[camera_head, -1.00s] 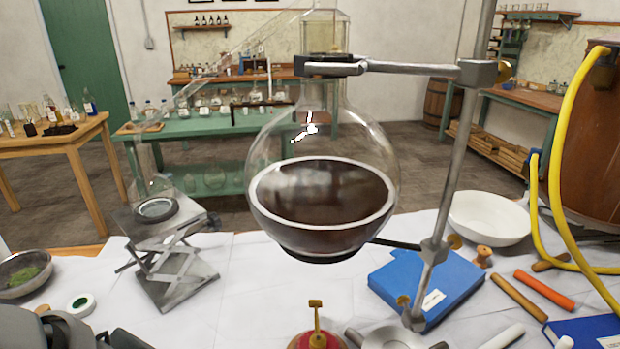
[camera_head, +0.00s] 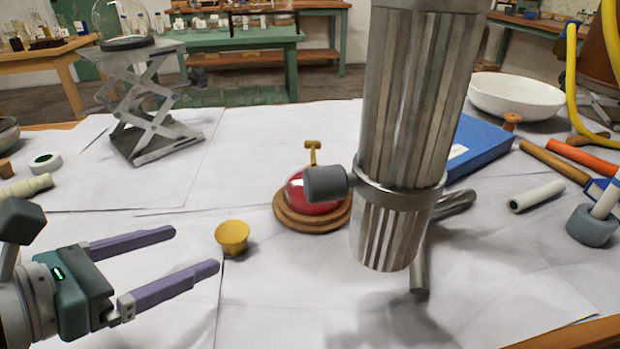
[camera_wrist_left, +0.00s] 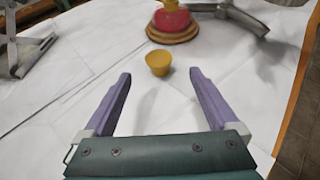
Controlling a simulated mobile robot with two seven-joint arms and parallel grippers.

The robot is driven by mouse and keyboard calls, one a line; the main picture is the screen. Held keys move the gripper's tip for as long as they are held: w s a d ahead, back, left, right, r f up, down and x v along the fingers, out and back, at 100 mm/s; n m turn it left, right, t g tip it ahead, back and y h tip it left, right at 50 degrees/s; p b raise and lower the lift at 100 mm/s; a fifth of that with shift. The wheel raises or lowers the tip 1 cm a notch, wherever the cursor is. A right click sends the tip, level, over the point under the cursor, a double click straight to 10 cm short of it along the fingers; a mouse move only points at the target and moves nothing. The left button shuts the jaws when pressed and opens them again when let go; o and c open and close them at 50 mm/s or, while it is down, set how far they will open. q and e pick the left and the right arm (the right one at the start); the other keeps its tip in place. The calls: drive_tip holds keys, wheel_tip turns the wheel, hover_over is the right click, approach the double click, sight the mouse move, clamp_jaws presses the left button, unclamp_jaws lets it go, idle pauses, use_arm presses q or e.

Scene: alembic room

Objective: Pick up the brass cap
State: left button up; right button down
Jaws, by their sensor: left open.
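The brass cap (camera_head: 232,237) is a small yellow-gold cup shape on the white table covering, left of the red object on its wooden base. My left gripper (camera_head: 196,252) has two purple fingers, open and empty, with their tips pointing at the cap from the left and a short gap between. In the left wrist view the cap (camera_wrist_left: 159,62) lies a little beyond the tips of the open gripper (camera_wrist_left: 160,76), roughly centred between them. My right gripper is not in view.
A red flask-like object (camera_head: 312,192) with a brass top stands just right of the cap. A ribbed metal cylinder (camera_head: 405,130) rises beside it. A lab jack (camera_head: 150,110) stands behind left. A blue book (camera_head: 478,150) and white bowl (camera_head: 515,97) are at right. The front table is clear.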

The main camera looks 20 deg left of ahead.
sight(221, 240)
use_arm(q)
drive_tip(key=x, duration=0.4)
drive_tip(key=shift+r, duration=0.1)
drive_tip(key=b+x, duration=0.1)
drive_tip(key=x, duration=0.1)
drive_tip(key=b+x, duration=0.1)
drive_tip(key=x, duration=0.2)
drive_tip(key=shift+s+a+f+b, duration=0.1)
drive_tip(key=shift+a+f+b, duration=0.05)
drive_tip(key=shift+f+b, duration=0.25)
drive_tip(key=shift+w, duration=0.25)
drive_tip(key=shift+c, duration=0.3)
drive_tip(key=c, duration=1.3)
